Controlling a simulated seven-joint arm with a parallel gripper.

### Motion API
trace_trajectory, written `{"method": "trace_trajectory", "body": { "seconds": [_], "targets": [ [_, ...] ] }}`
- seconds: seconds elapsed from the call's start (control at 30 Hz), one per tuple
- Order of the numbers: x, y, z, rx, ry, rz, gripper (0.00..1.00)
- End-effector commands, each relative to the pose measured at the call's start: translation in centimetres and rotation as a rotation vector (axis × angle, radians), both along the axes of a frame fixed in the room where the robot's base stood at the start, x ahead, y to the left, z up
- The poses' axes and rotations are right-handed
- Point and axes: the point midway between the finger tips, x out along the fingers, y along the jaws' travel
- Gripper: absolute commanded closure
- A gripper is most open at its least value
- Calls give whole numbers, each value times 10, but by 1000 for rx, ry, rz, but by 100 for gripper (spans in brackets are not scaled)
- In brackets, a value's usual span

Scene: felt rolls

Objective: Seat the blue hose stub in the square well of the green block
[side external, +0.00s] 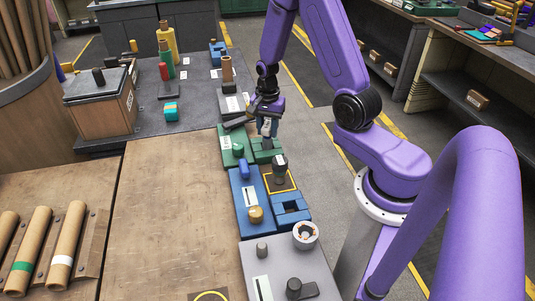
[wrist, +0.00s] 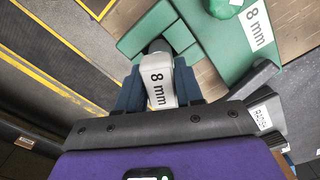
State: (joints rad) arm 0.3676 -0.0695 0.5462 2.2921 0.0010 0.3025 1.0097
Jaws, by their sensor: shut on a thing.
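My gripper (side external: 267,133) is shut on a pale grey stub (wrist: 158,82) marked "8 mm", with dark blue finger pieces on both sides of it in the wrist view. The held stub (side external: 266,127) looks upright. The green block (side external: 263,157) is just below it, and its well is mostly hidden behind the stub. In the wrist view the stub's dark far end overlaps the middle of the green block (wrist: 183,35); I cannot tell whether it is inside the well or above it. I see no clearly blue stub in the gripper.
A green plate (side external: 228,155) with a knob and an "8 mm" label adjoins the green block.

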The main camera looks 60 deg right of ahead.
Motion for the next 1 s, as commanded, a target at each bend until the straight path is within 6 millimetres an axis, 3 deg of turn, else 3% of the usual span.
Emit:
{"method": "trace_trajectory", "body": {
  "seconds": [1.0],
  "targets": [
    [0,0,-11,0,0,0,100]
  ]
}}
